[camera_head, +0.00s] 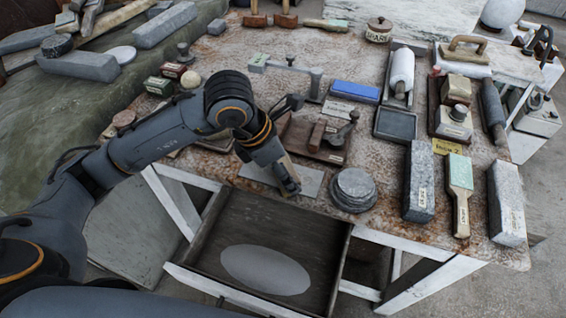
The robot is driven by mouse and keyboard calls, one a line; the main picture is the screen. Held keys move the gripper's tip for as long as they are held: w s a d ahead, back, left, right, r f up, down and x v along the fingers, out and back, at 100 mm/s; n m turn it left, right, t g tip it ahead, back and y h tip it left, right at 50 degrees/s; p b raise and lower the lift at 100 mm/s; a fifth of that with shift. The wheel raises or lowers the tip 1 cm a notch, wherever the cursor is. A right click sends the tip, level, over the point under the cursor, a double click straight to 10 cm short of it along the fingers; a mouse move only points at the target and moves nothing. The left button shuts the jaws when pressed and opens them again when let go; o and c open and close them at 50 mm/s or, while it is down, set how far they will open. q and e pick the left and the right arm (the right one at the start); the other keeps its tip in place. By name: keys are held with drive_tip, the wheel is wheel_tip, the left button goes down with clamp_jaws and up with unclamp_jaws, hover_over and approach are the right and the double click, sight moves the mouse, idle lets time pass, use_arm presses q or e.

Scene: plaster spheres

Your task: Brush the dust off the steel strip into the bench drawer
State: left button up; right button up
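The steel strip (312,181) is a flat grey plate at the bench's front edge, just above the open bench drawer. My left arm reaches across from the left, and its gripper (287,182) points down over the strip, hiding its middle. A narrow tan and dark shape shows at the fingertips; I cannot tell whether it is a held tool or the fingers. Dust on the strip is too small to make out. The drawer (206,232) is pulled out, with a pale grey oval patch (265,269) on its floor. My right gripper is not in view.
A stack of round grey discs (353,189) stands close right of the strip. A brush with a pale green block (460,172) lies between two grey stone blocks (419,180), (506,202). A small dark clamp-like tool (327,140) stands behind. Space above the drawer is free.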

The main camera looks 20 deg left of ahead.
use_arm(q)
drive_tip(key=shift+w+a+b, duration=0.4)
drive_tip(key=shift+w+a, duration=0.3)
drive_tip(key=shift+w, duration=0.2)
drive_tip(key=shift+w+a+b, duration=0.4)
drive_tip(key=shift+w+a, duration=0.3)
drive_tip(key=shift+w, duration=0.2)
drive_tip(key=shift+d, duration=0.1)
drive_tip(key=shift+s+d+r+p, duration=0.3)
drive_tip(key=shift+s+r, duration=0.1)
drive_tip(key=shift+s+d+r, duration=0.3)
drive_tip(key=shift+s+d, duration=0.05)
drive_tip(key=shift+s, duration=0.2)
drive_tip(key=shift+f, duration=0.15)
